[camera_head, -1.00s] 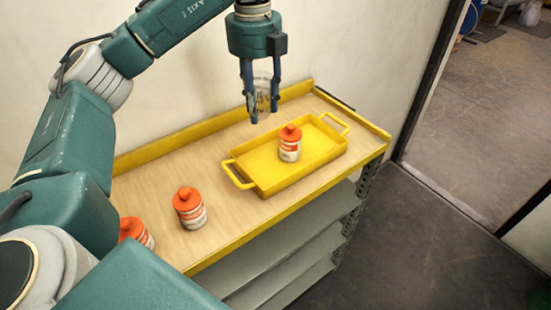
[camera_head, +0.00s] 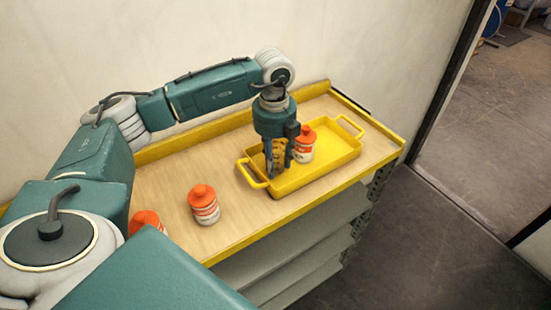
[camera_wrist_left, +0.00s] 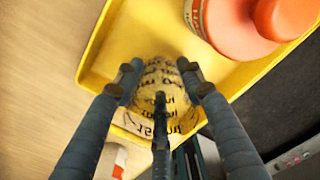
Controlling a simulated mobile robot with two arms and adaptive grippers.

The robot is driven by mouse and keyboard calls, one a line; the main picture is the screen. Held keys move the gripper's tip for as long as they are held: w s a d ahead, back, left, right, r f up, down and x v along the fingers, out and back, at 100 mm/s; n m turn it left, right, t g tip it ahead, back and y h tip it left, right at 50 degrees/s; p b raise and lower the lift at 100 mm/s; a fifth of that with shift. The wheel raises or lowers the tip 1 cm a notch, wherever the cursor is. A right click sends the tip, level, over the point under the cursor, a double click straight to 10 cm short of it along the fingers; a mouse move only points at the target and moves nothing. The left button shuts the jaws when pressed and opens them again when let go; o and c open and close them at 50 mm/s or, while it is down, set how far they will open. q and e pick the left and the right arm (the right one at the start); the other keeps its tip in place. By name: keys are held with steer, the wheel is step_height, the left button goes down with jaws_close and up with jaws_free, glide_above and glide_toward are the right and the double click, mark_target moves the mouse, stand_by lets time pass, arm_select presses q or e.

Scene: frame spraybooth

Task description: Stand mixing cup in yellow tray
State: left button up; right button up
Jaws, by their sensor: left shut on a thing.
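The yellow tray (camera_head: 335,158) sits on the shelf top, with a handle at each end. My left gripper (camera_head: 278,172) points down at the tray's left end. It is shut on the clear mixing cup (camera_wrist_left: 160,88), which has dark printed marks. The cup looks upright and is inside the tray's outline; I cannot tell if its base touches the tray floor. In the head view the cup is mostly hidden by the fingers. An orange-capped bottle (camera_head: 305,147) stands in the tray just right of the gripper. My right gripper is not in view.
Another orange-capped bottle (camera_head: 203,205) stands on the wooden shelf top left of the tray, and a further one (camera_head: 146,222) is partly hidden by my arm. A yellow rim (camera_head: 185,145) and the wall run behind. The tray's right part is free.

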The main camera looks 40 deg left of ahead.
arm_select(q)
steer(key=shift+f, duration=0.25)
steer(key=o, duration=0.8)
steer(key=shift+o, duration=0.2)
steer(key=shift+r, duration=0.35)
step_height(320, 180, up, 12)
steer(key=b, duration=0.3)
steer(key=shift+f, duration=0.15)
